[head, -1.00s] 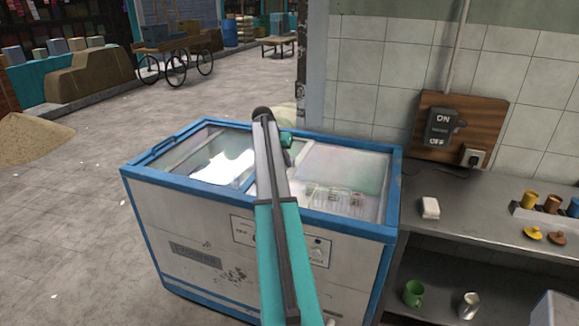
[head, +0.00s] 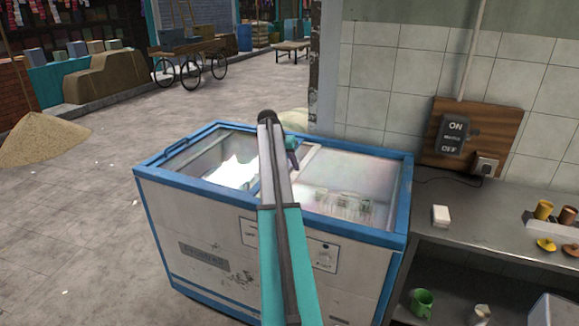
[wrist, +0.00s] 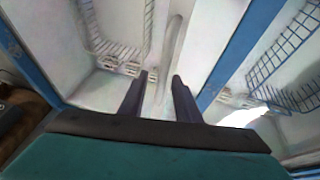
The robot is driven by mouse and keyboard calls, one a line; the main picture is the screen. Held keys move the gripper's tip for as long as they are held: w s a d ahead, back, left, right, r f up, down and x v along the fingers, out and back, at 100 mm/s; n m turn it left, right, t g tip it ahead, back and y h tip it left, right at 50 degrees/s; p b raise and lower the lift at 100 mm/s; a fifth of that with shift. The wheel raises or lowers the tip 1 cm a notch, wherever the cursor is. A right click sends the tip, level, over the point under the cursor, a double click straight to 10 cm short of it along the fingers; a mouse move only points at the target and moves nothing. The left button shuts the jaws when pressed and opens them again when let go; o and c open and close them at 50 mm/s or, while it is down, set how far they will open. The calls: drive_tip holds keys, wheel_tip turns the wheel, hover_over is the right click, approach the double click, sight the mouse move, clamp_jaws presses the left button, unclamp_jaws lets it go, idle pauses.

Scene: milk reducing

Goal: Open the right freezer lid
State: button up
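The chest freezer (head: 225,240) is white with a blue frame and stands in the middle of the head view. Its right glass lid (head: 365,175) appears to cover the right half; a wire basket shows below it. A pale strip (head: 304,160) runs along its left side. My gripper (head: 291,156) is over the freezer top near the middle divide, partly hidden by my arm. In the wrist view, the two dark fingers (wrist: 160,88) are apart, with a pale strip (wrist: 170,55) beyond and between them. Contact cannot be told.
The left half (head: 215,160) of the freezer top shows a bright glare. A counter (head: 480,225) with a white block (head: 441,216) adjoins on the right, below a wall switch board (head: 470,135). Open floor (head: 95,210) lies to the left.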

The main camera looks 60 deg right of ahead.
drive_tip(key=shift+v, duration=0.75)
drive_tip(key=b+v, duration=0.2)
drive_tip(key=v, duration=1)
drive_tip(key=shift+b, duration=0.35)
drive_tip(key=shift+a+r, duration=0.1)
drive_tip(key=shift+r, duration=0.05)
